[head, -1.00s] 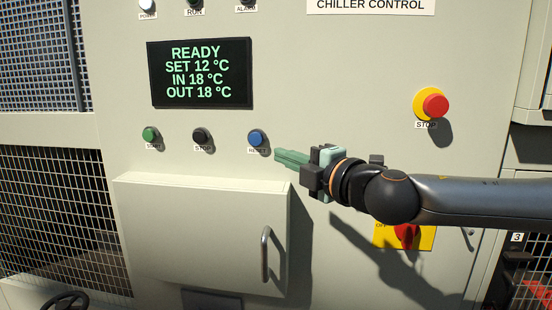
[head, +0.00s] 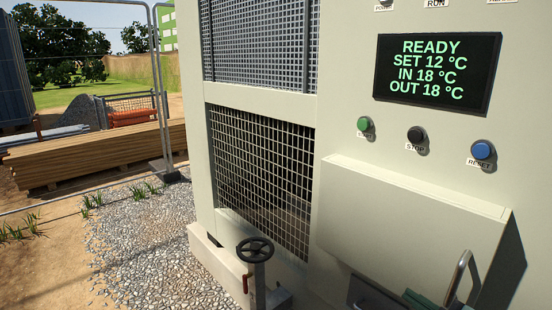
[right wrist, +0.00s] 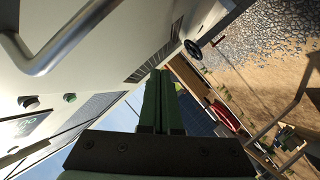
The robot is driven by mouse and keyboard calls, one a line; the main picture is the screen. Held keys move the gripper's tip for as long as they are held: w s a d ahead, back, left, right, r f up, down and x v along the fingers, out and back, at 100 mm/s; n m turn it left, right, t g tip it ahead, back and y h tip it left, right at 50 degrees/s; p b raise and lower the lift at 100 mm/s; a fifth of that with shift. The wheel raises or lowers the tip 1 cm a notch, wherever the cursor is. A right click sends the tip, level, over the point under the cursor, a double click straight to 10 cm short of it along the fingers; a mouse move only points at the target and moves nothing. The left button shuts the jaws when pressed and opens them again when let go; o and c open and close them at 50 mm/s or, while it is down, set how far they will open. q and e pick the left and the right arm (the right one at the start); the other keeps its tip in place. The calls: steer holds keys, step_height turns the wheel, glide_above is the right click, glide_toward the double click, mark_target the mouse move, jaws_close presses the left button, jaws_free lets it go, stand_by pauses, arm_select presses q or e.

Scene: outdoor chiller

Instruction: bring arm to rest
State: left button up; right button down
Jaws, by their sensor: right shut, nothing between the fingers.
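My right gripper (head: 424,299) barely shows at the bottom right edge of the head view, as a bit of green finger below the box on the panel. In the right wrist view its green fingers (right wrist: 160,78) lie together, shut and empty, with free air around the tips. Most of my right arm is out of the head view. The left gripper does not show.
The chiller panel has a display (head: 437,73) reading READY and green, black and blue buttons. A box with a metal handle (head: 458,276) juts out below them, close to my right gripper. A black handwheel (head: 255,250) stands left. Gravel ground is open further left.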

steer(key=s+a+f+m+g+p, duration=0.1)
steer(key=s+a+f+m, duration=0.4)
steer(key=s+f, duration=0.5)
steer(key=s+a+f+m+g+h+p, duration=0.1)
steer(key=s+a+f+m+g, duration=0.2)
steer(key=s+f, duration=0.8)
steer(key=a+f+m, duration=0.2)
steer(key=a+f, duration=0.1)
steer(key=f, duration=0.2)
steer(key=shift+s+a+f+g, duration=0.15)
steer(key=shift+s+f+g, duration=0.1)
steer(key=shift+s+g, duration=0.05)
